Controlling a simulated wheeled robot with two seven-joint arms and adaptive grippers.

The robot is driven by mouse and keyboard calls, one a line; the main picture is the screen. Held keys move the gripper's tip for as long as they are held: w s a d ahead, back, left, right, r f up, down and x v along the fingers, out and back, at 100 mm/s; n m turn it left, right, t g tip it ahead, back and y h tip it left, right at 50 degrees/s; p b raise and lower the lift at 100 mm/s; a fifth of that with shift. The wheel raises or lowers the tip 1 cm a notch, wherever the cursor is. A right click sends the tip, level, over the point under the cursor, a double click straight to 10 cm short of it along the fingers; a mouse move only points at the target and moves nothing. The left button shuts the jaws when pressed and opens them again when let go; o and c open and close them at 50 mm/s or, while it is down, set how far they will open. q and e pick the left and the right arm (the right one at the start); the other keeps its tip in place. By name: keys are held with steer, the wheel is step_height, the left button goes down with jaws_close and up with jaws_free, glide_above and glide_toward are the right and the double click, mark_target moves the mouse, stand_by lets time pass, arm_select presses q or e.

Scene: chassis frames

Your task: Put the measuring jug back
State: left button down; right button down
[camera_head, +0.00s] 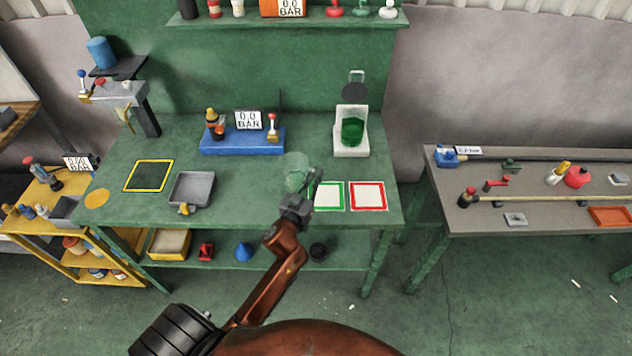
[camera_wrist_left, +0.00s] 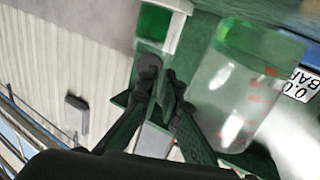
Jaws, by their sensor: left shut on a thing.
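The measuring jug (camera_head: 297,171) is clear, with a green tint, and stands out above the front middle of the green bench. In the left wrist view the jug (camera_wrist_left: 238,88) shows red markings and green at one end. My left gripper (camera_head: 294,203) is at the jug's near side. In the left wrist view its fingers (camera_wrist_left: 160,82) are closed on the jug's handle, beside the clear body. The handle is mostly hidden by the fingers. I cannot tell whether the jug touches the bench. My right gripper is in neither view.
A white stand (camera_head: 341,150) holding a green vessel (camera_head: 352,132) is at the back right. A blue base (camera_head: 219,145) with a gauge is behind left. Green-framed (camera_head: 329,208) and red-framed (camera_head: 367,209) white squares lie right of the gripper. A grey tray (camera_head: 191,189) sits left.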

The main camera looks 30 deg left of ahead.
arm_select(q)
steer(key=shift+f, duration=1.3)
steer(key=shift+f+b, duration=0.1)
steer(key=shift+b, duration=0.25)
steer(key=c, duration=2.1)
jaws_free()
steer(key=shift+s+f, duration=0.1)
steer(key=shift+r, duration=0.25)
steer(key=s, duration=0.4)
steer(key=s+d, duration=0.1)
steer(key=s, duration=0.7)
steer(key=shift+d+f, duration=0.1)
steer(key=shift+d, duration=0.3)
